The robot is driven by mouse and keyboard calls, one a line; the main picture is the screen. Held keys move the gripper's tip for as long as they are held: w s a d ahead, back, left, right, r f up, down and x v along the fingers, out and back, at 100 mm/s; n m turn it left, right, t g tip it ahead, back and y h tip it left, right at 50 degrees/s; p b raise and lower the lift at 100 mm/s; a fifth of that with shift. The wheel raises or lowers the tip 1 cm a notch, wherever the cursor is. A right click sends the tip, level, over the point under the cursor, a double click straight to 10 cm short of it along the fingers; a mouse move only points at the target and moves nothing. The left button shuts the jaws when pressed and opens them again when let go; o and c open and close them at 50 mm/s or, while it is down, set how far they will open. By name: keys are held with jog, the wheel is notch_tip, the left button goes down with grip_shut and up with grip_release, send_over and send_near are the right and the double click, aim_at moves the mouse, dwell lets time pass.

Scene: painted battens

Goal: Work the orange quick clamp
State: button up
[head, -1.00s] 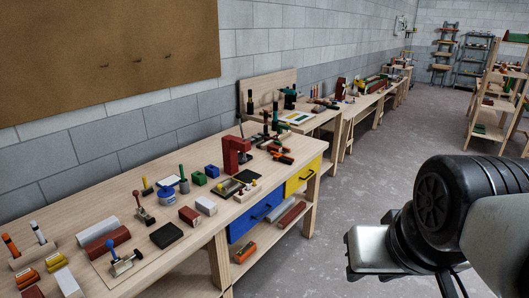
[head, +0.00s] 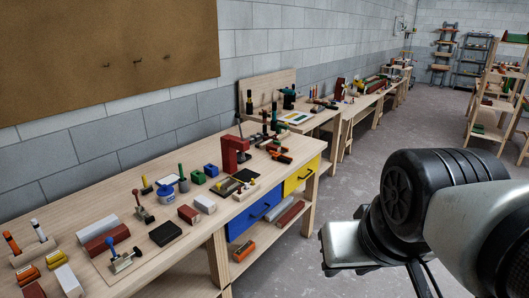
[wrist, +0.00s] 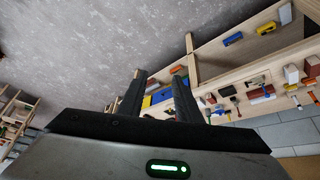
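Orange-and-black clamp-like tools (head: 279,154) lie at the far right end of the near workbench in the head view. They are small there, and I cannot tell for sure which is the orange quick clamp. My gripper (wrist: 160,78) shows in the wrist view with its two dark fingers apart and nothing between them. It is over the floor in front of the bench, well away from the tools. In the head view my wrist and arm fill the lower right, and the fingertips cannot be made out.
The workbench (head: 97,217) carries a red press (head: 232,153), a blue-handled toggle clamp (head: 121,258), blocks and tubs. An orange item (head: 243,248) lies on the lower shelf.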

jog(key=shift+c, duration=0.4)
grip_shut()
dwell(1.5)
